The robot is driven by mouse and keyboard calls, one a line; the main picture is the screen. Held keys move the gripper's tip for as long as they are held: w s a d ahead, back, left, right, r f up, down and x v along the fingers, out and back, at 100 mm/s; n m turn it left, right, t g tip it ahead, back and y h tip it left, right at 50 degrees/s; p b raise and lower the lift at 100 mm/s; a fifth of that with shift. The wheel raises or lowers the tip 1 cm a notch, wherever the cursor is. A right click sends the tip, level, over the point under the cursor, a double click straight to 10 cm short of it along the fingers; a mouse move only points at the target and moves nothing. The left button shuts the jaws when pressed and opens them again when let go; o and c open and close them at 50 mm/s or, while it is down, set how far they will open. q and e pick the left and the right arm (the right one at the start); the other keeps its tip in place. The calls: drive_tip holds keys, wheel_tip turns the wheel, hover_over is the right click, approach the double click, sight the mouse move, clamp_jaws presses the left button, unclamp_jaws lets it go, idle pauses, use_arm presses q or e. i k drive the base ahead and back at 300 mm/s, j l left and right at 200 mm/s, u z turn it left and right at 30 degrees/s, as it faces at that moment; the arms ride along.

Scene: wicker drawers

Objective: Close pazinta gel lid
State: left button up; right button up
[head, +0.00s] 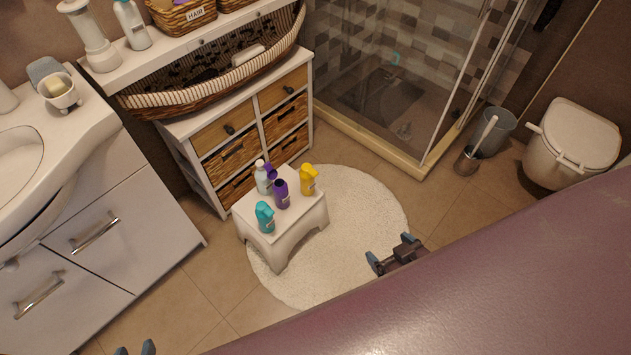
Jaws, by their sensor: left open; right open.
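Several small bottles stand on a white step stool (285,245). A purple bottle (281,197) is in their middle, and a purple lid-like part (271,173) shows at its upper left, apparently tipped open. Beside it are a pale bottle (263,181), a yellow bottle (308,180) and a teal bottle (265,220). The labels are too small to read, so I cannot tell which is the pazinta gel. My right gripper (397,254) is open and empty, right of the stool above the rug. My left gripper (135,349) is open at the bottom edge, mostly out of view.
A round white rug (370,205) lies under the stool. Behind it is a wicker-drawer cabinet (245,130) with a large basket (215,78). A white vanity (130,225) stands left, a glass shower (390,95) behind, a toilet (572,145) right. Floor is free around the rug.

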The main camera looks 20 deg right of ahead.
sight(271, 174)
drive_tip(key=z, duration=0.35)
drive_tip(key=j, duration=0.55)
drive_tip(key=i+j, duration=0.15)
drive_tip(key=j, duration=0.4)
drive_tip(key=j+z, duration=0.6)
drive_tip(key=z, duration=1.1)
drive_tip(key=i+j, duration=0.35)
drive_tip(key=i, duration=0.05)
